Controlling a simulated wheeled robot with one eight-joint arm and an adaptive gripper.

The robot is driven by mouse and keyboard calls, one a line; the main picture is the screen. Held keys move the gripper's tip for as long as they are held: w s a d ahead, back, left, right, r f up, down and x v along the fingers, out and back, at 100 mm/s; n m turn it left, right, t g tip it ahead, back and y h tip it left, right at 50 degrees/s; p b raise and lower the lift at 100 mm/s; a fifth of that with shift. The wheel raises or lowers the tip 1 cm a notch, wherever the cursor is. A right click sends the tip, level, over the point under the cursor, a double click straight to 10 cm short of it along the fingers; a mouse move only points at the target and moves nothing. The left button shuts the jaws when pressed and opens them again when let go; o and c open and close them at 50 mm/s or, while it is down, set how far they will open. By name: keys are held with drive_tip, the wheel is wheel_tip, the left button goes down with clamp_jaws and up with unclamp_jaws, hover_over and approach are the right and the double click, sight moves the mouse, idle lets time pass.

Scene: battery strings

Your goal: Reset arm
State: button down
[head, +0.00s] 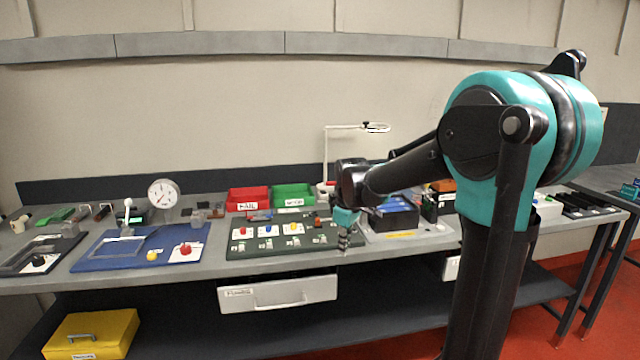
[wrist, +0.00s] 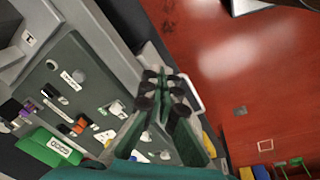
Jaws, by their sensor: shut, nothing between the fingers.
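My gripper (head: 344,240) is shut and empty. In the head view it points down at the right front part of the dark green board (head: 240,252), near the bench's front edge. I cannot tell whether it touches the board. In the wrist view the fingers of my gripper (wrist: 166,92) are together, with the green board (wrist: 62,58) to their left and red floor to their right. My arm reaches in from the right of the head view, with its elbow raised, and hides part of the bench behind it.
A red bin (head: 248,206) and a green bin (head: 293,204) stand behind the board. A blue mat (head: 110,262) lies to the left, with a dial gauge (head: 163,194) behind it. A drawer (head: 277,294) hangs under the bench. A yellow case (head: 92,334) sits on the lower shelf.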

drive_tip(key=s+d+f+m, duration=0.4)
drive_tip(key=s, duration=0.3)
drive_tip(key=s+d+f+m+t, duration=0.1)
drive_tip(key=s+d+f+m, duration=0.2)
drive_tip(key=s, duration=0.4)
drive_tip(key=s+d+f+m+t, duration=0.1)
drive_tip(key=s+d+f+m, duration=0.3)
drive_tip(key=s, duration=0.4)
drive_tip(key=shift+d+f+m, duration=0.3)
drive_tip(key=shift+d+f, duration=0.25)
drive_tip(key=shift+f, duration=0.3)
